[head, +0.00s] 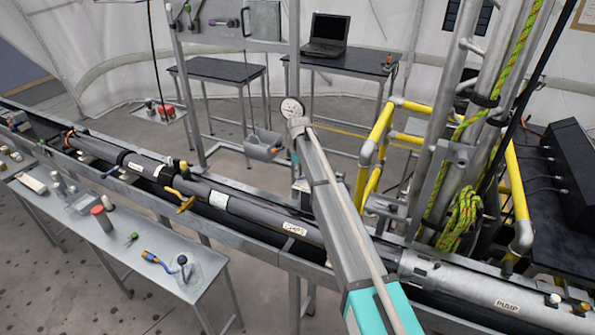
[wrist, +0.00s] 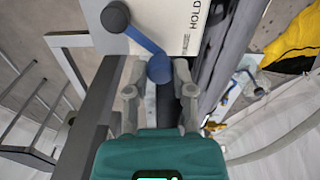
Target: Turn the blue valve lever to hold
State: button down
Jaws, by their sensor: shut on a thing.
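In the wrist view the blue valve lever (wrist: 145,42) runs from a dark round pivot (wrist: 115,16) down and right to a blue ball knob (wrist: 159,69). It is mounted on a pale plate (wrist: 171,16) marked HOLD along its right edge, with smaller lettering below that I cannot read surely. The lever's knob end points below the HOLD word. My gripper (wrist: 158,74) has its two fingers on either side of the knob and is shut on it. In the head view my arm hides the gripper and I cannot make out the lever.
In the head view a long dark tube (head: 240,208) lies along a metal rail. Yellow pipes (head: 378,135) and a metal tower with a green rope (head: 460,215) stand right of my arm. A side table (head: 115,230) with small tools is at the left.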

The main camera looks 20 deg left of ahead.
jog(key=d+n, duration=0.1)
jog(key=n, duration=0.1)
jog(key=s+d+n, duration=0.1)
jog(key=n, duration=0.1)
jog(key=shift+s, duration=0.1)
jog(key=shift+s+d+n, duration=0.1)
jog(key=shift+d+n, duration=0.3)
jog(key=shift+n, duration=0.65)
jog(key=shift+s+d+n, duration=0.1)
jog(key=shift+d+n, duration=0.25)
jog(key=shift+n, duration=0.7)
jog(key=shift+c, duration=2.3)
grip_release()
jog(key=shift+w, duration=0.1)
jog(key=shift+r, duration=0.15)
